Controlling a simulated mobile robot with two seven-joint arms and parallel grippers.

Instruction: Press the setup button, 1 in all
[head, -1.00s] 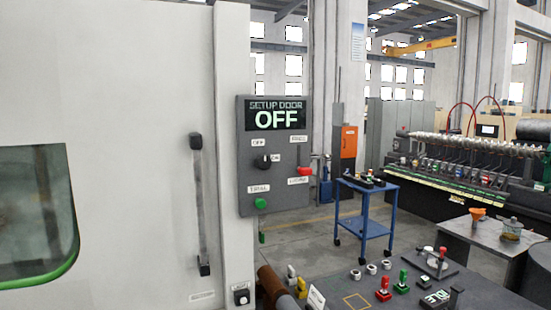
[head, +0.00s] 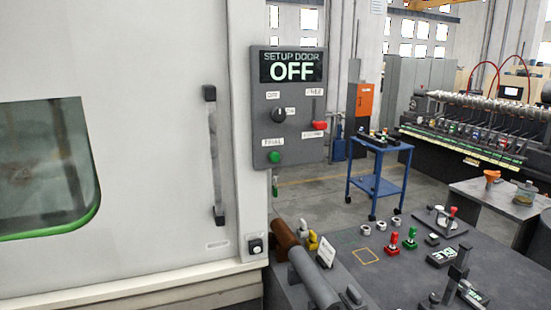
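A dark grey control panel (head: 290,105) hangs beside the white machine door, and its display (head: 292,67) reads "SETUP DOOR OFF". The panel carries a black rotary knob (head: 279,115), a red-handled slider (head: 319,125) and a round green button (head: 275,157) under a label that seems to read "TRIAL". I cannot tell from the labels which one is the setup button. Neither of my grippers is in view.
A dark bench (head: 345,240) below holds a brown cylinder (head: 285,239), a grey cylinder (head: 316,279), red and green pieces and a small "IDLE" display (head: 442,257). A blue cart (head: 377,184) stands behind.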

